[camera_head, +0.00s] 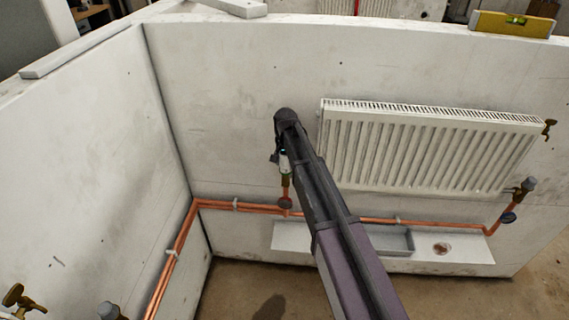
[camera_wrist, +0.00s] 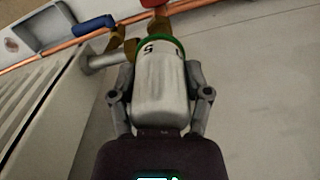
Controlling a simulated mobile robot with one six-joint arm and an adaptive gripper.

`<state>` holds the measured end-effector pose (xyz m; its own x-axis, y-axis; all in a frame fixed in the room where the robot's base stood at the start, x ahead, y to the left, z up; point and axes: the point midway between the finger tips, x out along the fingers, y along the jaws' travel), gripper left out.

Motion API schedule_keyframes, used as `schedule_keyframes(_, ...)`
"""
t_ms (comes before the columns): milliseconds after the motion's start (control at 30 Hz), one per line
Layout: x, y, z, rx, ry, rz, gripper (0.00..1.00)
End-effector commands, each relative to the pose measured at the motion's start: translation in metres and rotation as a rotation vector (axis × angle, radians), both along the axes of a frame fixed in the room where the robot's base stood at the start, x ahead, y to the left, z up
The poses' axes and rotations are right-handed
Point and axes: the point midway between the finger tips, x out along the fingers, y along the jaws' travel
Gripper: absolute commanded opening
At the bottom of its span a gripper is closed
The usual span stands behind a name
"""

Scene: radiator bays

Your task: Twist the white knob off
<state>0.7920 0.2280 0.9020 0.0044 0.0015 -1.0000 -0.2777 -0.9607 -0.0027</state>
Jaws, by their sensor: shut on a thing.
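The white knob (camera_wrist: 160,85) is a ribbed cylinder with dark number marks and a green ring at its far end, in the middle of the wrist view. It sits on a brass valve body. My gripper (camera_wrist: 161,80) has a finger on each side of the knob and is shut on it. In the head view a small part of the white knob (camera_head: 284,160) shows above the vertical copper pipe, left of the radiator. My arm's end hides most of the gripper there.
A white radiator (camera_head: 425,148) hangs to the right, with a grey-capped valve (camera_head: 528,185) at its far end. Copper pipes (camera_head: 350,219) run low along the wall. A shelf with a grey tray (camera_head: 397,243) is below. A yellow level (camera_head: 512,24) lies on the wall top.

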Motion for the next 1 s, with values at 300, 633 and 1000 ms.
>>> schedule_keyframes(300,-0.0019,-0.0008,-0.0015,-0.001,0.003,0.001,0.10)
schedule_keyframes(633,-0.0024,-0.0022,-0.0019,-0.002,0.004,0.154,0.10)
schedule_keyframes(1000,-0.0017,-0.0040,-0.0020,-0.004,0.004,0.442,0.11)
